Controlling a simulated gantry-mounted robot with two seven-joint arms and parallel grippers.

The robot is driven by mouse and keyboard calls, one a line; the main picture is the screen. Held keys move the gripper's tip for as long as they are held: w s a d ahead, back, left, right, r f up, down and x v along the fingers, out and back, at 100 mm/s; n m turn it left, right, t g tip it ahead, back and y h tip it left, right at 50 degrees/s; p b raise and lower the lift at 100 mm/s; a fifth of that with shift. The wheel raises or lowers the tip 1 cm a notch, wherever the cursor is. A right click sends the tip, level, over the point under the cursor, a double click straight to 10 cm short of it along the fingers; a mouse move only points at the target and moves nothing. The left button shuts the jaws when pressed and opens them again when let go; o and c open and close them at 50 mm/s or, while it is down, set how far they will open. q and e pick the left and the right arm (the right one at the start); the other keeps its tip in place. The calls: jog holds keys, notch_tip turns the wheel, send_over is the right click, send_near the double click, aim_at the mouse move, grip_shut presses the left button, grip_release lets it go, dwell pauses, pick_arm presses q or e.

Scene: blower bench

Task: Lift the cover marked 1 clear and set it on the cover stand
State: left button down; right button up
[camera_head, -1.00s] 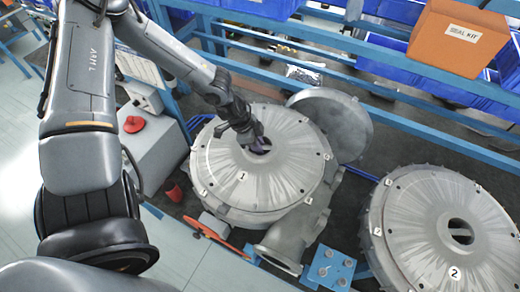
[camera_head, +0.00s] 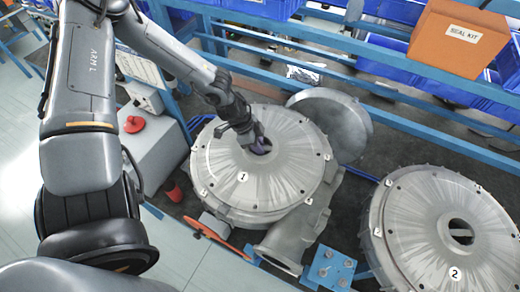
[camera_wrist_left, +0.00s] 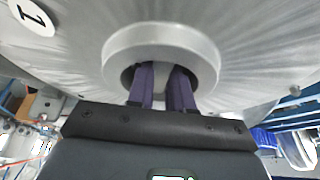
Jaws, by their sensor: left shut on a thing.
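The cover marked 1 (camera_head: 270,185) is a broad grey ribbed disc lying level on its blower housing, with a hole at its centre. My left gripper (camera_head: 262,146) is at that hole, and its dark purple fingers (camera_wrist_left: 163,85) reach into it beside the raised hub ring (camera_wrist_left: 160,42). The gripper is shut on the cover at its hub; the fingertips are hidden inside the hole. In the wrist view the "1" label (camera_wrist_left: 31,17) is at top left. I cannot tell which thing is the cover stand. My right gripper is not in view.
The cover marked 2 (camera_head: 425,215) lies to the right. A grey round part (camera_head: 345,125) stands just behind cover 1. A blue bracket (camera_head: 330,268) and a red-handled lever (camera_head: 215,237) are in front. Blue rails, bins and an orange seal kit box (camera_head: 458,38) line the back.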

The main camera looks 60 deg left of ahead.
pick_arm(q)
jog(key=shift+w+r, duration=0.15)
jog(key=shift+r, duration=0.15)
jog(key=shift+r+b, duration=0.3)
jog(key=shift+r, duration=1.5)
jog(key=s+d+r+b, duration=0.2)
jog(key=d+r, duration=0.5)
jog(key=d, duration=0.4)
jog(key=shift+s+d+r, duration=0.15)
jog(key=shift+s+d, duration=0.1)
jog(key=shift+s, duration=0.05)
jog(key=shift+r, duration=0.25)
jog(key=shift+w+a+p, duration=0.25)
jog(key=shift+a+p, duration=0.05)
jog(key=shift+a, duration=0.6)
jog(key=shift+w+a+p, duration=0.2)
jog(key=shift+a+p, duration=0.1)
jog(key=shift+a, duration=0.7)
jog(key=shift+w+a+p, duration=0.2)
jog(key=shift+a+p, duration=0.1)
jog(key=shift+a, duration=0.7)
jog(key=p, duration=0.1)
send_over(266, 148)
jog(key=s+a, duration=0.1)
jog(key=s, duration=0.1)
jog(key=shift+a, duration=0.15)
dwell(0.6)
